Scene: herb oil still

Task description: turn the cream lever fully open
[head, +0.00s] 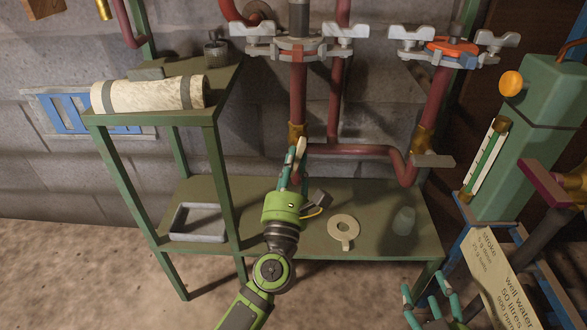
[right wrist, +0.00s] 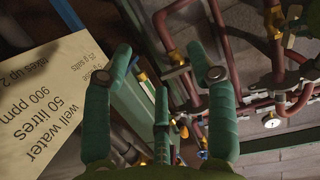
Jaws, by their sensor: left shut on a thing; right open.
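The cream lever (head: 301,145) shows in the head view just below a brass valve body (head: 294,131) on the red vertical pipe. Only its upper part is visible; the rest is hidden between my fingers. My left gripper (head: 296,164) is shut on the lever, with its green fingers pointing up. How far the valve is turned cannot be told. My right gripper (head: 430,293) is low at the right in the head view, away from the lever. In the right wrist view my right gripper (right wrist: 158,65) is open, with nothing between its fingers.
The green bench (head: 380,225) carries a cream disc (head: 343,227), a clear jar (head: 404,221) and a grey tray (head: 198,222). A second brass valve (head: 422,138) with a grey lever (head: 433,160) is to the right. A well-water sign (head: 500,275) stands beside my right gripper.

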